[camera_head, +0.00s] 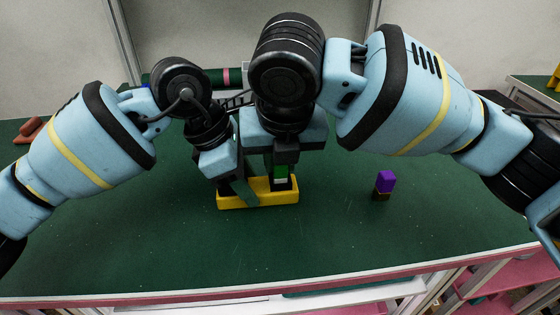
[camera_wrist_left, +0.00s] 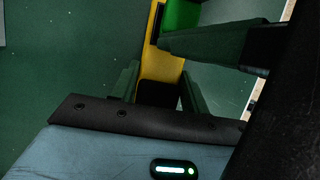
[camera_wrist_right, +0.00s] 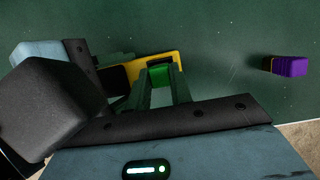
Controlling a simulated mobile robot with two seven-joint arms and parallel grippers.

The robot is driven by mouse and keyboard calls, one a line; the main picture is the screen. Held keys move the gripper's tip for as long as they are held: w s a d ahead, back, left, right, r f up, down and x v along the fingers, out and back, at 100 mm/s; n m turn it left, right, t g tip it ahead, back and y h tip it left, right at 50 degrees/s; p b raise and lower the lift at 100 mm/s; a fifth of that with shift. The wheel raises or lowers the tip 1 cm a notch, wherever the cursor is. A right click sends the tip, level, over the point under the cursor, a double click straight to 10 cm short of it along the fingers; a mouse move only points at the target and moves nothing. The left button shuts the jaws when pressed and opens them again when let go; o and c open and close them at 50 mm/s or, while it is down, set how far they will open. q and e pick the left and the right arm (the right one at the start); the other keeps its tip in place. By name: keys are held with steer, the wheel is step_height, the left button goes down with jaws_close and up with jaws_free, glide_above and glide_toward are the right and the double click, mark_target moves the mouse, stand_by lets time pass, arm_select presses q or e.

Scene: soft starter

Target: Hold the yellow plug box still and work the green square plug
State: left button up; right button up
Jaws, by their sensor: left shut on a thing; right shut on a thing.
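The yellow plug box (camera_head: 264,200) lies on the green table top in the middle of the head view. My left gripper (camera_head: 243,190) is shut on the left part of the box, with its fingers (camera_wrist_left: 158,95) either side of it in the left wrist view. The green square plug (camera_head: 281,174) is upright at the right part of the box. My right gripper (camera_head: 283,162) is shut on the plug from above; the plug also shows between its fingers in the right wrist view (camera_wrist_right: 160,97). I cannot tell how deep the plug's lower end sits in the box.
A purple block (camera_head: 385,181) on a dark yellowish base stands apart to the right on the table. A reddish-brown object (camera_head: 30,129) lies at the far left. The front of the table is clear.

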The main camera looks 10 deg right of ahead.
jaws_close()
steer(key=shift+r, duration=0.25)
stand_by(3.0)
steer(key=shift+f, duration=0.25)
stand_by(0.6)
steer(key=o, duration=0.9)
jaws_free()
steer(key=shift+c, duration=0.2)
arm_select(q)
steer(key=o, duration=1.3)
steer(key=shift+c, duration=0.2)
arm_select(e)
steer(key=v, duration=1.2)
